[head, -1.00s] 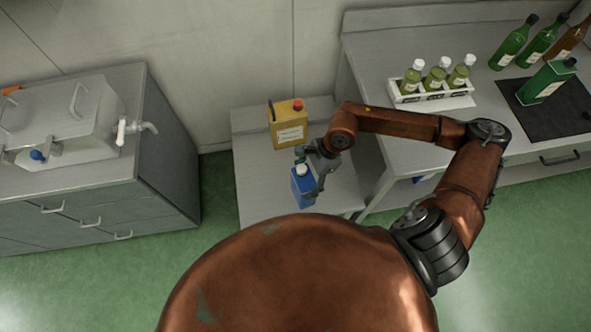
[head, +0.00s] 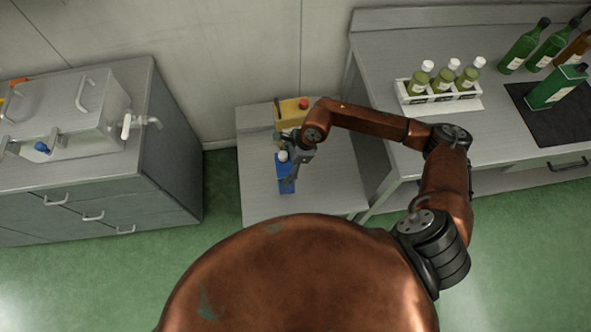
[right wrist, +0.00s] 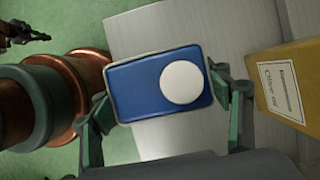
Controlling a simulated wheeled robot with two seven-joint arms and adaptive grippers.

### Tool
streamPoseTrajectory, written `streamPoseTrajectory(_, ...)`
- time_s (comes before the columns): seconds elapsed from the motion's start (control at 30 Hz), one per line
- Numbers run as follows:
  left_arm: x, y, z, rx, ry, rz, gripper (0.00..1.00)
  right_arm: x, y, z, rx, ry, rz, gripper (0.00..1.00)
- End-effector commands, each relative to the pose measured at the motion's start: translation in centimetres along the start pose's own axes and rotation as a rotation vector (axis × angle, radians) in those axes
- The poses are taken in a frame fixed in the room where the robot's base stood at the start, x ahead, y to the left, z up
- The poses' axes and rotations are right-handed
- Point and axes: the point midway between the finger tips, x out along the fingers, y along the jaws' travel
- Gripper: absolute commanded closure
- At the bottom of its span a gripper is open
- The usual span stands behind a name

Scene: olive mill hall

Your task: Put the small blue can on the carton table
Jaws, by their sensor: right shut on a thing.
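The small blue can (head: 284,180) with a white cap is over the low grey table (head: 330,180), which I take as the carton table. My right gripper (head: 291,168) is shut on it. In the right wrist view the can (right wrist: 135,90) shows from above, between the two fingers of my right gripper (right wrist: 168,108). The can looks upright; I cannot tell whether its base touches the table. A dark gripper, probably my left (right wrist: 28,36), shows small at the top left of the right wrist view; its jaws are unclear.
A counter (head: 420,125) with bottles is at the right, a drawer cabinet (head: 160,150) at the left.

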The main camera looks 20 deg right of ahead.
Motion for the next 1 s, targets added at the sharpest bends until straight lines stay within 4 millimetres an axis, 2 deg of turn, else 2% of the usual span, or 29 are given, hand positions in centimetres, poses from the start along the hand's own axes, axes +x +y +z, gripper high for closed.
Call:
streamPoseTrajectory(0.1,0.4,0.0,0.2,0.0,-0.003,0.0,1.0,1.9,-1.2,0.5,0.0,-0.006,-0.001,0.88)
streamPoseTrajectory(0.2,0.5,0.0,0.3,0.0,-0.004,0.0,1.0,2.9,-1.8,0.6,0.0,-0.006,-0.002,0.88)
streamPoseTrajectory(0.47,0.7,0.0,0.3,0.0,-0.005,0.0,1.0,4.0,-2.5,0.7,-0.001,-0.006,-0.003,0.88)
streamPoseTrajectory(0.7,1.0,0.1,0.5,0.0,-0.008,0.001,1.0,6.7,-2.5,-0.3,0.001,-0.005,-0.001,0.88)
streamPoseTrajectory(1.0,1.0,0.1,0.5,0.0,-0.007,0.001,1.0,7.0,-2.6,-0.4,-0.002,-0.006,-0.003,0.88)
